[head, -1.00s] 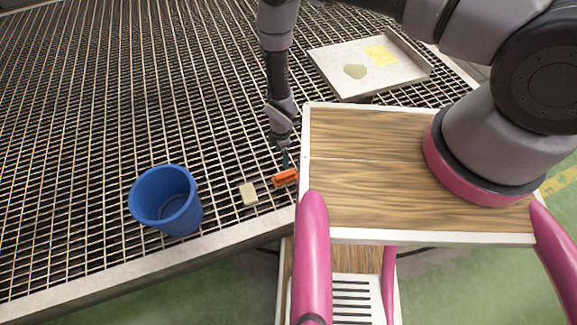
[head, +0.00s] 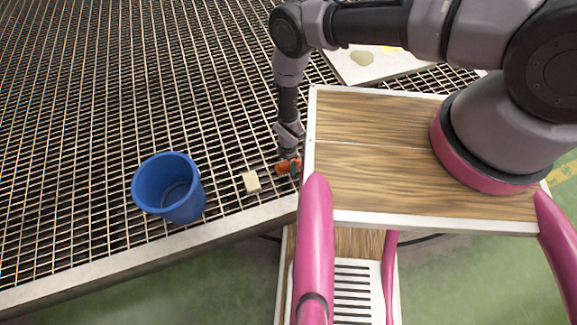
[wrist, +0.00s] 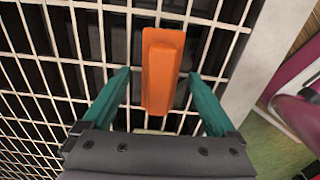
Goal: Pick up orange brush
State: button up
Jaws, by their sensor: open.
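The orange brush (head: 288,166) lies on the metal grating close to the edge of my wooden deck. In the wrist view the orange brush (wrist: 160,65) shows as an orange block between two teal fingers. My gripper (wrist: 159,80) is open, with one finger on each side of the brush and a gap visible on both sides. In the head view my gripper (head: 288,158) points down at the brush and partly covers it. The underside of the brush is hidden.
A beige block (head: 251,182) lies on the grating left of the brush. A blue bucket (head: 168,188) stands farther left. A white tray (head: 385,66) with a greyish patch and something yellow is at the back, partly behind my arm. The grating's pale rim (head: 235,223) runs along the front.

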jog(key=shift+f, duration=0.4)
jog(key=shift+c, duration=0.3)
grip_shut()
jog(key=shift+r, duration=0.1)
notch_tip(320, 180, up, 10)
jog(key=shift+f, duration=0.1)
